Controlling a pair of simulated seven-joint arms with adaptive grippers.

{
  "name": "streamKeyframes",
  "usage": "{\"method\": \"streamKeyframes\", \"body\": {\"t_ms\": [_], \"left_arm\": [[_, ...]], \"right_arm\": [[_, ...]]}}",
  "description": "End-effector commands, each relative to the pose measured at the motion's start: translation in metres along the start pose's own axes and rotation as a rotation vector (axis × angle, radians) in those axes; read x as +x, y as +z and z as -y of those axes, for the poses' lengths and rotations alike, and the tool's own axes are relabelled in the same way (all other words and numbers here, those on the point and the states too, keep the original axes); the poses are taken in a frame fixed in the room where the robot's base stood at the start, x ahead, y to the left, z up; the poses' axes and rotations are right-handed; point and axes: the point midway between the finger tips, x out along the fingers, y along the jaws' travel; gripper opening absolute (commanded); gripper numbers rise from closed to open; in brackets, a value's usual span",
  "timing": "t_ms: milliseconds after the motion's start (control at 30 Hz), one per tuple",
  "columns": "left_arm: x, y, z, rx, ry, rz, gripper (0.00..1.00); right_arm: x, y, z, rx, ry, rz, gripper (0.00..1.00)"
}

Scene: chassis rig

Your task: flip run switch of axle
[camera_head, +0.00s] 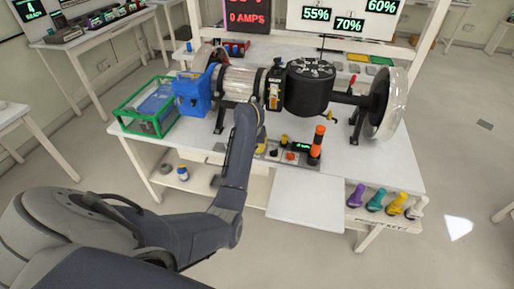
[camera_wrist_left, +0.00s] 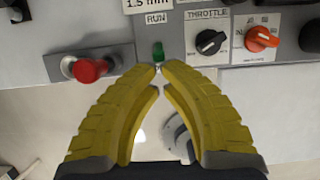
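The axle rig (camera_head: 310,85) lies across the table, with a black central housing and a wheel at the right end. Its control panel (camera_wrist_left: 178,14) fills the top of the left wrist view. Under the RUN label is a small green part (camera_wrist_left: 158,50), with a tiny metallic glint just below it. My left gripper (camera_wrist_left: 158,68) has its yellow fingertips together at that glint. Whether the switch lever is between them is hard to tell. In the head view my left gripper (camera_head: 262,146) is at the panel's left part, mostly hidden by my arm. My right gripper is not in view.
A red button (camera_wrist_left: 88,70) is left of the fingers. A black THROTTLE knob (camera_wrist_left: 210,41) and an orange knob (camera_wrist_left: 261,38) are to the right. An orange and black stack light (camera_head: 317,143) stands at the panel's right. A bare white shelf (camera_head: 305,203) is in front.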

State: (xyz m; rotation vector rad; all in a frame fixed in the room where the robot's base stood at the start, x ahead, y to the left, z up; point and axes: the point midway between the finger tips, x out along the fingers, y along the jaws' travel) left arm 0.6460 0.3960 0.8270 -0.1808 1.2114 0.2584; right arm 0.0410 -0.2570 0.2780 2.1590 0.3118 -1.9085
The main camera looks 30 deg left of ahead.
Motion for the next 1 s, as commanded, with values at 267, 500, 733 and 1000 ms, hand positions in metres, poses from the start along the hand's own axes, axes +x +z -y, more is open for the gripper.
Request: {"method": "streamKeyframes", "body": {"t_ms": [267, 500, 733, 1000], "left_arm": [[0.004, -0.002, 0.000, -0.001, -0.001, -0.001, 0.00], [0.009, -0.003, 0.000, 0.000, 0.000, 0.000, 0.00], [0.015, -0.005, 0.000, 0.000, -0.001, 0.000, 0.00], [0.021, -0.008, 0.000, -0.001, -0.001, -0.001, 0.00]], "right_arm": [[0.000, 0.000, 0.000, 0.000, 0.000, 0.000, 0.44], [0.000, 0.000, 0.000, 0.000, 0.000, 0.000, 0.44], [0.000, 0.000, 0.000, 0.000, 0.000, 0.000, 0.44], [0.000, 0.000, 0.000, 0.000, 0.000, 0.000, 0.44]]}}
